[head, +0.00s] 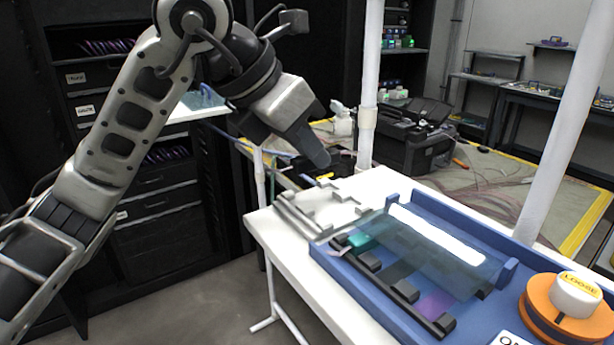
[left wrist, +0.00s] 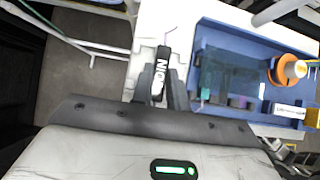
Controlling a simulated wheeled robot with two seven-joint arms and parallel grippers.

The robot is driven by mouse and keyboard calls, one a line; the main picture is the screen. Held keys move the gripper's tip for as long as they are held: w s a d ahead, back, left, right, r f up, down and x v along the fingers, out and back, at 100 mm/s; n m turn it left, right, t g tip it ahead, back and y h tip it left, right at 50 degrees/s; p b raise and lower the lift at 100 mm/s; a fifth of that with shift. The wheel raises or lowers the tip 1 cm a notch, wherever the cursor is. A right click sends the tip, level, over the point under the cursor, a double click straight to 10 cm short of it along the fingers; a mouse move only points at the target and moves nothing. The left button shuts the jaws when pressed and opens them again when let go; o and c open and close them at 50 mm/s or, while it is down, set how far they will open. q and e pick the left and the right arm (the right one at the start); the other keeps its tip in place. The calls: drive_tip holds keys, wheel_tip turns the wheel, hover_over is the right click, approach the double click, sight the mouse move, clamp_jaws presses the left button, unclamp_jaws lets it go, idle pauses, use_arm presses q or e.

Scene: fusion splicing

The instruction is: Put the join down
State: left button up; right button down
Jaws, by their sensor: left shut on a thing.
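The join (left wrist: 160,75) is a small dark piece with a white label reading JOIN, seen in the left wrist view between my left fingers. My left gripper (head: 320,160) is shut on it, pointing down, above the pale grey stepped fixture (head: 312,222) at the left end of the white table. In the left wrist view my left gripper (left wrist: 161,92) also shows over this fixture (left wrist: 146,58). A thin pinkish strand rises beyond the join. In the head view the fingers mostly hide the join, and its gap to the fixture cannot be told. My right gripper is not in view.
A blue tray (head: 335,266) with a clear cover (head: 425,245) over dark and coloured blocks lies right of the fixture. An orange spool (head: 541,318) with a white knob labelled LOOSE (head: 577,293) sits on it. White posts (head: 371,80) stand behind the fixture and tray.

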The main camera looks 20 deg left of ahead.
sight(320, 196)
use_arm(q)
drive_tip(key=shift+w+a+f, duration=0.15)
drive_tip(key=shift+w+f, duration=0.3)
drive_tip(key=shift+f, duration=0.1)
drive_tip(key=shift+w+a+f, duration=0.15)
drive_tip(key=shift+w+f, duration=0.3)
drive_tip(key=shift+f, duration=0.1)
drive_tip(key=f, duration=0.3)
drive_tip(key=shift+w+a+f, duration=0.15)
drive_tip(key=shift+w+f, duration=0.15)
drive_tip(key=shift+f, duration=0.1)
drive_tip(key=shift+f, duration=0.15)
drive_tip(key=o, duration=0.8)
drive_tip(key=shift+c, duration=0.2)
